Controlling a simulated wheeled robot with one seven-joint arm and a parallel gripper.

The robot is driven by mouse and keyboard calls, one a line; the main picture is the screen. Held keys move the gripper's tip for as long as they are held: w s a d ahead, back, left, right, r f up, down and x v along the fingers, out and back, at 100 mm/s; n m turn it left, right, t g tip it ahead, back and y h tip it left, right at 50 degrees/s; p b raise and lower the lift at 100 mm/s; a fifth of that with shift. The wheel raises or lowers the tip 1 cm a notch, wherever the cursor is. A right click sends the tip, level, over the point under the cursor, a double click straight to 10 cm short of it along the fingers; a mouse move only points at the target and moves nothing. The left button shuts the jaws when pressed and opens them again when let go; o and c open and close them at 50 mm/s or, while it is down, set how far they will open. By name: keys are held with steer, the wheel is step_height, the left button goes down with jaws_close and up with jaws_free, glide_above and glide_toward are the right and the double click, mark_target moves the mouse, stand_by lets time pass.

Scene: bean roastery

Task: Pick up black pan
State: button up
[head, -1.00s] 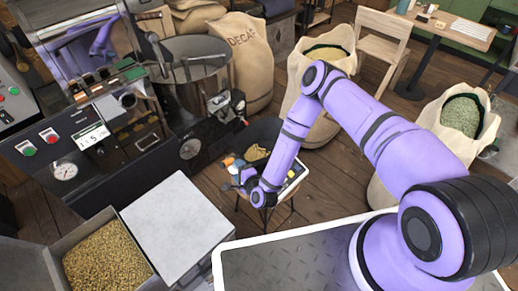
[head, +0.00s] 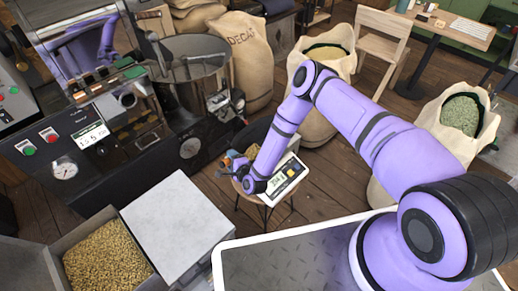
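The black pan (head: 250,134) is a dark shape beside and behind my forearm, over the far left part of a small round stool (head: 246,204), with tan beans (head: 252,151) showing in it. My arm covers much of it. My gripper (head: 232,164) is low at the stool's left side, close to the pan's near side. Its fingers are small and partly hidden, so I cannot tell whether they are open or shut, or whether they touch the pan.
A scale (head: 287,179) with a display and a yellow button is on the stool, right of my wrist. The roasting machine (head: 100,140) stands at left. A bean bin (head: 108,262) and a grey block (head: 178,222) are in front. Sacks (head: 322,55) stand behind.

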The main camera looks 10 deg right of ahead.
jaws_close()
steer(key=shift+r, duration=0.15)
